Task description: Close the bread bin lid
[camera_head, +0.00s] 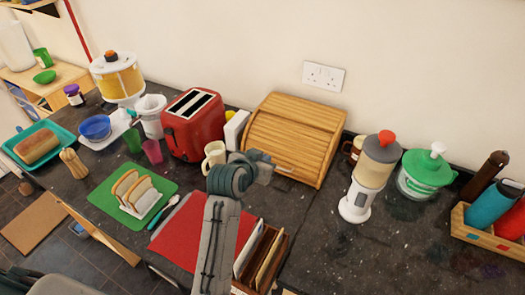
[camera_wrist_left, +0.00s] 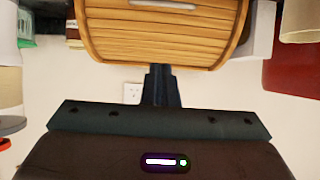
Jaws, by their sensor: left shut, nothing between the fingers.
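The wooden bread bin (camera_head: 295,130) stands against the wall, and its slatted lid (camera_head: 290,142) curves down over the front. I see no open gap in the front, though my gripper hides part of its lower left. The lid's pale handle (camera_head: 284,169) is low on the front. The lid (camera_wrist_left: 160,40) also fills the top of the left wrist view, with its handle at the upper edge. My left gripper (camera_head: 272,168) is shut and empty, at the bin's lower front. In the left wrist view its fingertips (camera_wrist_left: 161,68) overlap the bin's edge; contact is unclear. My right gripper is out of view.
A cream mug (camera_head: 214,155) and red toaster (camera_head: 195,125) stand left of the bin. A blender (camera_head: 368,175) and brown mug (camera_head: 353,148) are on its right. A file rack (camera_head: 262,255) is in front, beside my arm. Dark counter is clear at front right.

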